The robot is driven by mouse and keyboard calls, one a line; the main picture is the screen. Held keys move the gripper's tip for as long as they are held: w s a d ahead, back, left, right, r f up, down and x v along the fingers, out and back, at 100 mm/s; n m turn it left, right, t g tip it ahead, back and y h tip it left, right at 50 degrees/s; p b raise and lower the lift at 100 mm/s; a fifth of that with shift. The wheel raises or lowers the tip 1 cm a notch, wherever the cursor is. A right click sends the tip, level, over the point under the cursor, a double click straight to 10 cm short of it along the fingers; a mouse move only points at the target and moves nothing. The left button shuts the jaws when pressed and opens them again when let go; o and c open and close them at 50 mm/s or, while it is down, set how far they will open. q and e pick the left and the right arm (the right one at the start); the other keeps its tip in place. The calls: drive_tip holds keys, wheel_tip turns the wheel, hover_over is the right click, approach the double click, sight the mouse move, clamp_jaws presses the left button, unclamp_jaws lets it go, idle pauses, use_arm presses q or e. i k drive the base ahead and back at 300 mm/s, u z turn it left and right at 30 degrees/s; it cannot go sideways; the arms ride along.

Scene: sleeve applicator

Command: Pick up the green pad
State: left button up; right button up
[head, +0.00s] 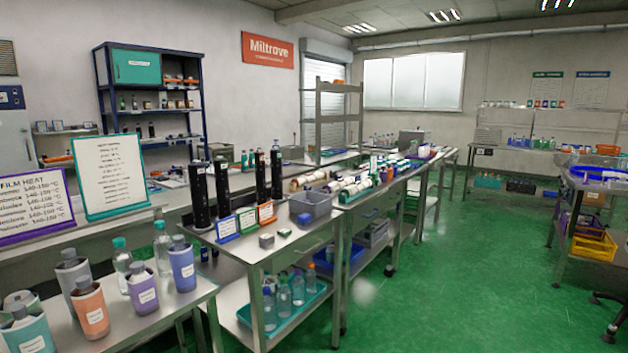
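No item is plainly a green pad. A small grey block with a dull, perhaps greenish top (266,241) lies near the front of the metal table (262,257). A similar small block with a blue top (284,233) lies just right of it. Behind them a green-edged label card (246,220) leans between a blue card (226,229) and an orange card (266,212), in front of tall black cylinders (276,176). Neither of my grippers is in view, so nothing is seen held.
A grey bin (311,204) stands right of the cards. Sleeved bottles (183,266) crowd the left bench. A teal tray (306,308) with clear bottles sits on the shelf below. Green floor (460,280) is clear to the right, up to a cart with a yellow crate (592,246).

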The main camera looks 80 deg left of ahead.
sight(375, 177)
drive_tip(key=u, duration=1.2)
drive_tip(key=i, duration=3.45)
drive_tip(key=u, duration=0.75)
